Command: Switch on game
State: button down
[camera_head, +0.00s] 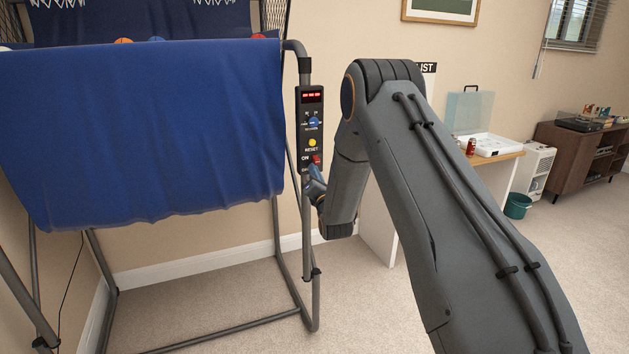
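The basketball arcade game, hung with blue cloth (140,130), stands at left on a grey tube frame. Its narrow black control panel (312,130) is on the right post. The panel has a lit red display (312,96), a blue knob (314,122), a yellow reset button (312,142) and a red switch (316,160) beside an ON label. My gripper (314,178) is at the panel's lower end, just below the red switch. My wrist and the small scale hide its fingers, so I cannot tell whether it touches the switch or is open.
A desk (505,154) with a clear-lidded white case (490,145) and a red can (471,147) stands behind my arm. A green bin (517,206) and a brown cabinet (570,155) are further right. Carpet is clear at lower right.

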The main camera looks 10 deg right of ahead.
jog(key=shift+r, duration=0.15)
notch_tip(320, 180, down, 4)
jog(key=a+b, duration=0.3)
jog(key=s+f+b, duration=0.1)
jog(key=s+b, duration=0.1)
jog(key=s, duration=0.8)
jog(key=shift+s+d+f, duration=0.15)
jog(key=shift+d, duration=0.25)
jog(key=s+d+f+m+g, duration=0.1)
jog(key=s+f+m+g, duration=0.1)
jog(key=s+m+g, duration=0.7)
jog(key=s+d+f+m+g, duration=0.1)
jog(key=s+f+m+g, duration=0.1)
jog(key=s+m+g, duration=0.8)
jog(key=s+m, duration=0.9)
jog(key=s, duration=1.1)
jog(key=shift+f+h, duration=0.3)
jog(key=shift+h, duration=0.1)
